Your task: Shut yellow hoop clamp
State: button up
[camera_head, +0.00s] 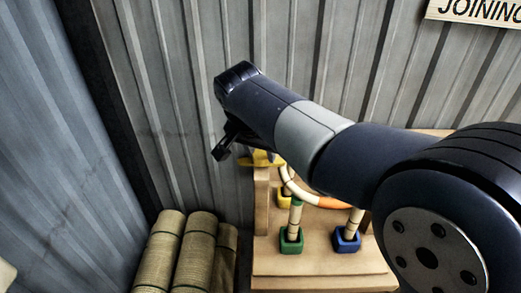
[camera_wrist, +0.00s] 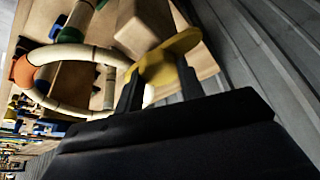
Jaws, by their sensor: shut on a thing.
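The yellow hoop clamp (camera_wrist: 178,50) shows in the wrist view at the edge of the wooden stand, beside the pale rattan hoop (camera_wrist: 88,50). My gripper (camera_wrist: 155,95) has its two dark fingers on the yellow piece and is shut on it. In the head view, the yellow clamp (camera_head: 262,158) is partly hidden beside my gripper (camera_head: 224,150). The hoop (camera_head: 290,182) stands on the wooden stand (camera_head: 325,268), with its right part behind my arm. I cannot tell whether the clamp is fully closed over the hoop.
A corrugated metal wall (camera_head: 180,100) rises close behind.

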jog(key=o, duration=1)
jog(key=v, duration=1)
jog(key=shift+r, duration=0.35)
jog(key=shift+s+a, duration=0.15)
jog(key=x, duration=1.1)
jog(key=shift+r, duration=0.2)
